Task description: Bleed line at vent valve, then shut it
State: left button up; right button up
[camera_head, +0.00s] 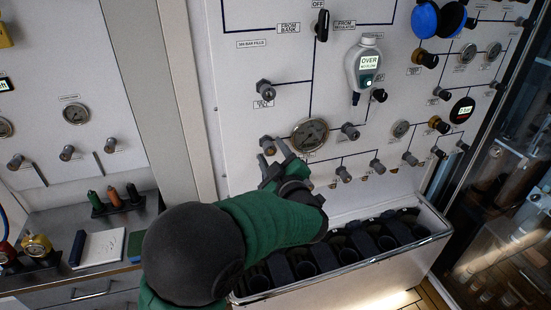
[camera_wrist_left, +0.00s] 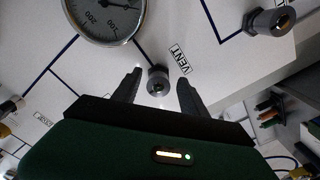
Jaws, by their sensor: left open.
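The vent valve (camera_wrist_left: 158,82) is a small grey knob beside a label reading VENT (camera_wrist_left: 180,60) in the left wrist view. In the head view, the knob (camera_head: 267,143) is just left of a round gauge (camera_head: 310,133). My left gripper (camera_head: 273,154) is at the panel by this knob, its green-sleeved arm coming up from below. In the left wrist view its two fingers (camera_wrist_left: 159,79) are open, one on each side of the knob, with gaps showing. I cannot tell how deep the knob sits between them. My right gripper is not in view.
A grey handheld meter (camera_head: 363,67) reading OVER hangs on the panel. Other knobs, such as the upper left one (camera_head: 264,87), stick out nearby. A rack (camera_head: 340,275) with dark round slots stands below my left arm. A side bench (camera_head: 75,215) is at left.

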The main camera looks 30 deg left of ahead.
pick_arm(q)
jog(key=b+v, duration=0.2)
jog(key=v, duration=1.4)
jog(key=shift+d, duration=0.4)
jog(key=shift+f, duration=0.1)
jog(key=w+d+f+m+t+h, duration=0.3)
jog(key=w+d+f+m+h, duration=0.1)
jog(key=w+m+h, duration=0.2)
jog(key=s+d+f+m+g+h, duration=0.1)
jog(key=d+f+m+g+h, duration=0.2)
jog(key=f+m+h, duration=0.55)
jog(key=s+a+f+m+g, duration=0.2)
jog(key=s+f+g, duration=0.2)
jog(key=s+f, duration=0.3)
jog(key=s+a+f+m+g, duration=0.2)
jog(key=s+f+g, duration=0.3)
jog(key=s, duration=0.6)
notch_tip(320, 180, down, 2)
jog(key=shift+f+y, duration=0.25)
jog(key=shift+y, duration=0.2)
